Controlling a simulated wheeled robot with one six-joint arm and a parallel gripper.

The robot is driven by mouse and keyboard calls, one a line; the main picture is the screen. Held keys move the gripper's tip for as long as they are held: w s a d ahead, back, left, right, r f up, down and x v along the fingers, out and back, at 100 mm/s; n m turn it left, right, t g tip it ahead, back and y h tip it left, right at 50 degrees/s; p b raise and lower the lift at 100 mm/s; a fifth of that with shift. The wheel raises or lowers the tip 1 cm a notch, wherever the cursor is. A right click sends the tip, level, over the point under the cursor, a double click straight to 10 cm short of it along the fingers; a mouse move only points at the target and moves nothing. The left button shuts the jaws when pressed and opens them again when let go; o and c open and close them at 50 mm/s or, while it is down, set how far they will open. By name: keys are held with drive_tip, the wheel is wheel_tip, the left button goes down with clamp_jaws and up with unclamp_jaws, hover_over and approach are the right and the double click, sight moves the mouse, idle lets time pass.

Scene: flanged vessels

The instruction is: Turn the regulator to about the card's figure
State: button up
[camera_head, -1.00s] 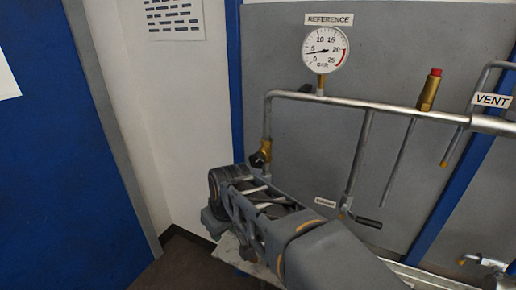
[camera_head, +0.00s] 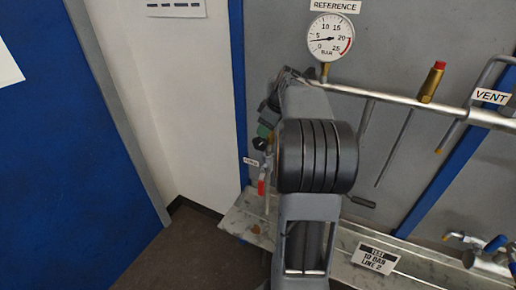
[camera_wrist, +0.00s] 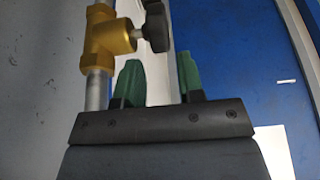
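The brass regulator (camera_wrist: 108,42) with its black knob (camera_wrist: 155,26) sits on a steel pipe at the left in the wrist view. My gripper (camera_wrist: 158,68) is open, its two green fingers apart with nothing between them. The knob appears just beyond the fingertips. In the head view my gripper (camera_head: 266,130) is small and partly hidden by my arm, at the left end of the pipework. The reference gauge (camera_head: 330,38) has its needle near 5 bar or slightly below. The card (camera_head: 376,258) reads "TEST 10 BAR LINE 2".
A red lever (camera_head: 262,186) hangs below my gripper. A pale ledge (camera_head: 340,262) runs along the bottom. A blue panel (camera_head: 60,150) stands at left.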

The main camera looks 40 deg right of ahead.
sight(258, 143)
drive_tip(key=b+x, duration=0.3)
drive_tip(key=x, duration=0.4)
drive_tip(key=shift+f, duration=0.1)
drive_tip(key=c, duration=0.6)
